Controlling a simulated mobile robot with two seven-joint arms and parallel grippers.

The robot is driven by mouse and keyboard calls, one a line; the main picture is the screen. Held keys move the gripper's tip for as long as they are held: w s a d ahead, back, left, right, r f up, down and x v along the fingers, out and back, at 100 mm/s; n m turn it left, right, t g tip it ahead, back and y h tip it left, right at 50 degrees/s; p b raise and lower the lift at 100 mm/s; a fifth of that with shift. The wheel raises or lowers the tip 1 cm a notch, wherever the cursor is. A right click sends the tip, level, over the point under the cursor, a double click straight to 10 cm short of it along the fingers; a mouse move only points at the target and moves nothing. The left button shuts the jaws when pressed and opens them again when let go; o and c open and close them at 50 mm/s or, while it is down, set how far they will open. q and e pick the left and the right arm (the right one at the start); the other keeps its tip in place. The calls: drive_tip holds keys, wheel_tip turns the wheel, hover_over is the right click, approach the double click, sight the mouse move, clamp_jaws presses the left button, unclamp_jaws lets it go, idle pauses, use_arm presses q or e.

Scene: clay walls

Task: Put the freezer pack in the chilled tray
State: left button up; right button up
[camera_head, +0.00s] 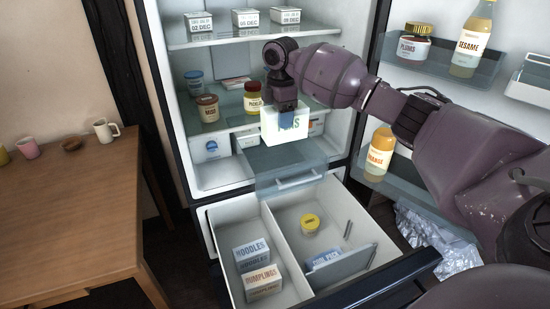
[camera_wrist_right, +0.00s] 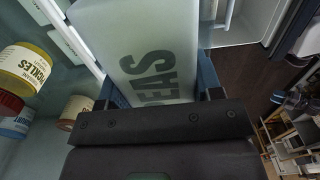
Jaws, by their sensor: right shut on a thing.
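My right gripper (camera_head: 287,108) is shut on a pale box lettered PEAS (camera_head: 271,126), held upright at the front of the open fridge. The box (camera_wrist_right: 140,40) fills the middle of the right wrist view, between the fingers (camera_wrist_right: 155,92). A clear tray (camera_head: 290,181) with a light handle is partly pulled out below the held box. The open freezer drawer (camera_head: 278,232) lies lower, split by a white divider. Noodles (camera_head: 252,254) and dumplings (camera_head: 263,283) boxes are in its left part. A blue-lettered pack (camera_head: 324,259) lies in its right part, partly behind a grey panel. My left gripper is not in view.
Jars and boxes stand on the fridge shelves. The open door at right holds bottles and a plums jar (camera_head: 413,43). A wooden table (camera_head: 75,210) with cups stands at left.

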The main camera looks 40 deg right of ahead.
sight(279, 141)
wheel_tip(279, 141, down, 7)
drive_tip(key=shift+f+b, duration=0.15)
drive_tip(key=shift+b, duration=0.5)
drive_tip(key=shift+f, duration=0.6)
wheel_tip(279, 141, down, 6)
drive_tip(key=shift+r+b, duration=0.15)
drive_tip(key=shift+b, duration=0.6)
drive_tip(key=shift+r, duration=0.1)
drive_tip(key=o, duration=1.1)
